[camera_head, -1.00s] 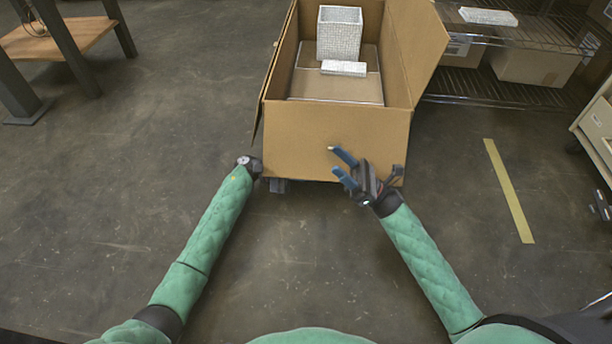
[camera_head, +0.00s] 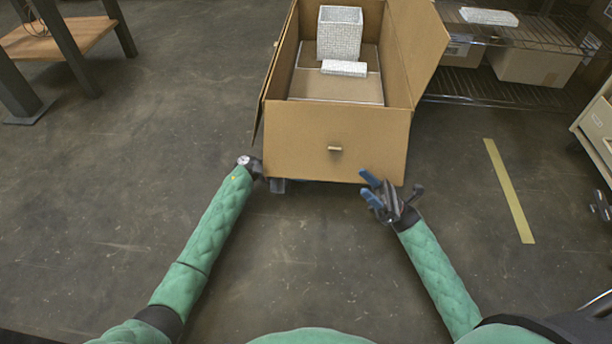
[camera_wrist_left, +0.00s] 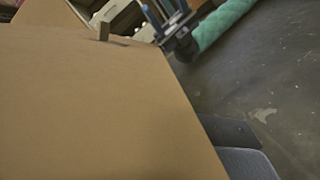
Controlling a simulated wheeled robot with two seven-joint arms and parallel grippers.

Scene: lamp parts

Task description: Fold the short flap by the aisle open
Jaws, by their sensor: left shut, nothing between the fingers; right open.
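An open cardboard box (camera_head: 283,75) stands ahead of me. My left gripper (camera_head: 260,170) is at the panel's lower left corner, fingers mostly hidden, shut and empty. My right gripper (camera_head: 368,187) is open and empty, its blue fingers below and right of the tab.
The right long flap (camera_head: 420,48) leans outward; the left one (camera_head: 257,128) hangs at the side. A white textured bin (camera_head: 339,35) and a small white block (camera_head: 344,68) are inside. A wire shelf (camera_head: 490,94) stands right. The floor near me is clear.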

